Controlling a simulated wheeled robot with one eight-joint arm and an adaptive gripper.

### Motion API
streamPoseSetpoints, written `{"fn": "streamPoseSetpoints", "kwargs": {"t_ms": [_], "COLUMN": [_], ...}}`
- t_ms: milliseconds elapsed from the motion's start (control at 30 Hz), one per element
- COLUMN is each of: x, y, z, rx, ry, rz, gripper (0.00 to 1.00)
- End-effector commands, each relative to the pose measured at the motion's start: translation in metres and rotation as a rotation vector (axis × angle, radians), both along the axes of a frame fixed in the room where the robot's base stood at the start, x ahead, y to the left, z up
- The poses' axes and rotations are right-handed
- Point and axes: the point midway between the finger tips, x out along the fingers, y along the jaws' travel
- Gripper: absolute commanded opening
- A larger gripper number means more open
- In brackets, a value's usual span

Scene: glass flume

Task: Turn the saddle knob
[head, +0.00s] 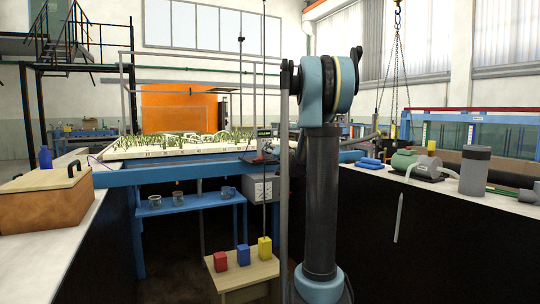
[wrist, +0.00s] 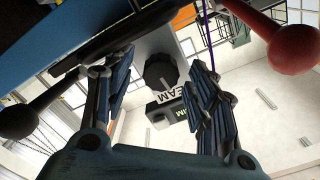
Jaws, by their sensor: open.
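A dark, ridged round knob (wrist: 159,72), which looks like the saddle knob, sits on a grey block (wrist: 154,45) in the wrist view. My gripper (wrist: 162,60) is open, with one finger on each side of the knob in the picture. I see space between the knob and both fingers, and nothing is held. In the head view a small grey device with a dark label (head: 265,149) stands at the right end of the flume bed, perhaps the saddle. My arm hides part of that area, and I cannot make out the gripper there.
A red ball (wrist: 292,50) and a dark ball (wrist: 18,119) on rods flank the fingers. A label plate (wrist: 172,107) lies below the knob. In the head view, a low stand (head: 240,275) carries red, blue and yellow blocks. A pump (head: 425,168) stands on the right bench.

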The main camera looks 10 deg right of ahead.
Motion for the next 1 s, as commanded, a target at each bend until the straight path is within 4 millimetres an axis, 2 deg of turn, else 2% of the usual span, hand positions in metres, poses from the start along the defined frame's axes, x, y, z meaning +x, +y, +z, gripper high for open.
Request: {"fn": "streamPoseSetpoints", "kwargs": {"t_ms": [167, 467, 567, 667, 700, 1000], "x": [0.0104, 0.0120, 0.0120, 0.0120, 0.0120, 0.0119], "y": [0.0041, 0.0044, 0.0043, 0.0042, 0.0041, 0.0034], "z": [-0.0001, -0.0001, -0.0001, 0.0000, -0.0001, -0.0005], "rx": [0.000, 0.000, 0.000, 0.000, 0.000, -0.053], "ry": [0.000, -0.001, -0.001, 0.000, 0.000, -0.017], "rz": [0.001, 0.001, 0.001, 0.000, 0.000, -0.001], "gripper": [0.52, 0.52, 0.34, 0.11, 0.08, 0.08]}}
